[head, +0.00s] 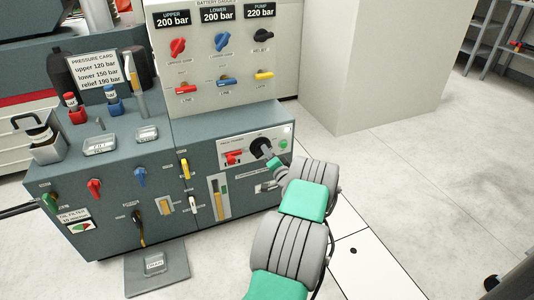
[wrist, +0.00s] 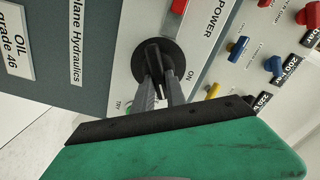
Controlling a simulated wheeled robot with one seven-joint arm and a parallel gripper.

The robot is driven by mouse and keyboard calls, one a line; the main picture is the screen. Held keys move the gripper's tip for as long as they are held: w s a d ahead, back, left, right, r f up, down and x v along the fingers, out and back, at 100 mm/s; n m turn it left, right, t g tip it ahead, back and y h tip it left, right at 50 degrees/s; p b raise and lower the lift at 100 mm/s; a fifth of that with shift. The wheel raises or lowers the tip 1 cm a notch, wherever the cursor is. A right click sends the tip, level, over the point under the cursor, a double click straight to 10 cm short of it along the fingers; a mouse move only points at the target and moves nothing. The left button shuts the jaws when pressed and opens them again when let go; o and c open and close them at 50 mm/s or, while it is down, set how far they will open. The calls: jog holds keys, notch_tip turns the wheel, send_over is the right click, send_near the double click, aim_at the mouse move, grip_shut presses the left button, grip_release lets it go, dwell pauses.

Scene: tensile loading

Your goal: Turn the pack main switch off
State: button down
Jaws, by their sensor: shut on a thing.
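The pack main switch (head: 258,145) is a black round rotary knob on the white power panel at the right of the grey hydraulic cabinet. It also shows in the wrist view (wrist: 148,50), with "POWER" and "ON" printed beside it. My gripper (wrist: 158,82) reaches it from the front, and its two grey fingers are shut on the knob's raised grip. In the head view my gripper (head: 268,153) is small at the end of my grey and green arm. The fingers hide part of the knob, so its exact setting is unclear.
A red switch (head: 233,157) sits left of the knob, and a green button (head: 283,144) sits to its right. The gauge panel (head: 221,80) with several coloured knobs rises above. A pale block (head: 345,70) stands behind right.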

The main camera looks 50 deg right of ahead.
jog(key=m, duration=0.6)
jog(key=shift+d+f, duration=0.1)
jog(key=shift+f, duration=0.2)
dwell(0.4)
jog(key=c, duration=1.4)
grip_release()
jog(key=shift+o, duration=0.2)
jog(key=shift+s, duration=0.1)
jog(key=p+v, duration=0.2)
jog(key=v, duration=0.5)
jog(key=shift+s+a, duration=0.2)
jog(key=shift+s, duration=0.15)
